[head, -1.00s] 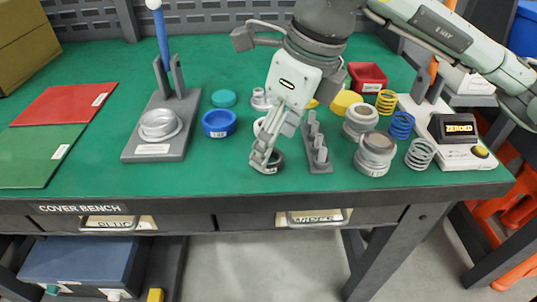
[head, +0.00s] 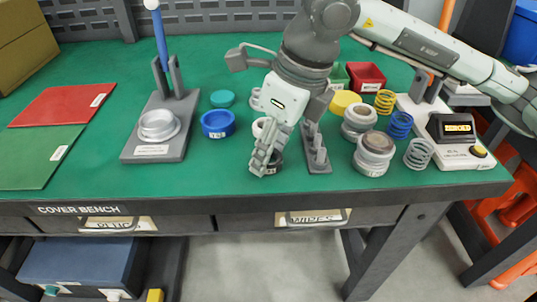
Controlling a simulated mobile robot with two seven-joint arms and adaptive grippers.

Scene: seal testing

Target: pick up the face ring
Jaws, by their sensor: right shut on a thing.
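My right gripper (head: 264,163) reaches down from the upper right to the front middle of the green bench. Its fingers are shut on a small dark grey ring, which I take to be the face ring (head: 277,158). The fingers hide much of the ring, and I cannot tell whether it still touches the bench top. My left gripper is not in view.
A grey peg rack (head: 318,160) stands just right of the gripper. Grey cylinders (head: 373,156), coil springs (head: 419,153) and a scale (head: 460,150) are further right. The bench front is clear.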

